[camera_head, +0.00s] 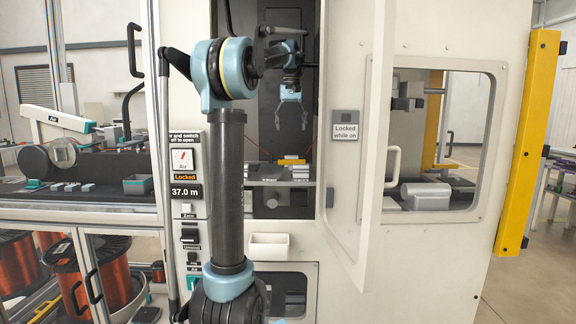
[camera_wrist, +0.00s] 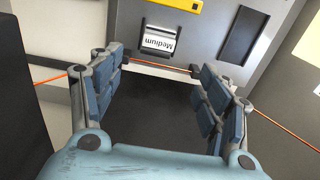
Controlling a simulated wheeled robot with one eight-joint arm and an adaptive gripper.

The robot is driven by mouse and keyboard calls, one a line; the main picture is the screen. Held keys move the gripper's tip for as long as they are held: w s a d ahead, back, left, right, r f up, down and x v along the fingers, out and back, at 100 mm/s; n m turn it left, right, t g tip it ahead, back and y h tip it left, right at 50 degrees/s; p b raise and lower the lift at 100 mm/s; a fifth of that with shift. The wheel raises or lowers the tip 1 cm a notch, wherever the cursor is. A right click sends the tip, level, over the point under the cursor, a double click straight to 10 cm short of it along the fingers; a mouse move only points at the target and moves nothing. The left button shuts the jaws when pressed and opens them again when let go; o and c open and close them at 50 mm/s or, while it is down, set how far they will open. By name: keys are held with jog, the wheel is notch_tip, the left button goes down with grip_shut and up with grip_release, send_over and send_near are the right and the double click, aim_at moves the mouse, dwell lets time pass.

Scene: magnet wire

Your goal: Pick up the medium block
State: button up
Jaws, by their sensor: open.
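The medium block (camera_wrist: 160,42) is a pale block with a label reading "Medium". In the wrist view it lies on a grey surface near the top, beyond the fingertips. My gripper (camera_wrist: 162,60) is open, with its two padded fingers apart and nothing between them. In the head view my gripper (camera_head: 291,124) hangs, fingers down, inside the open machine bay, above a shelf (camera_head: 265,183) with small blocks. The block's label is too small to read in the head view.
An orange wire (camera_wrist: 52,80) runs across the wrist view, passing the fingers near the block. A yellow part (camera_wrist: 178,4) lies just beyond the block, and a dark plate (camera_wrist: 243,35) lies to its right. The open white door (camera_head: 352,190) stands right of the bay.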

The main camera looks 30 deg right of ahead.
aim_at(291, 157)
notch_tip(291, 157, down, 13)
jog(key=shift+f, duration=0.1)
dwell(0.6)
jog(key=c, duration=1.3)
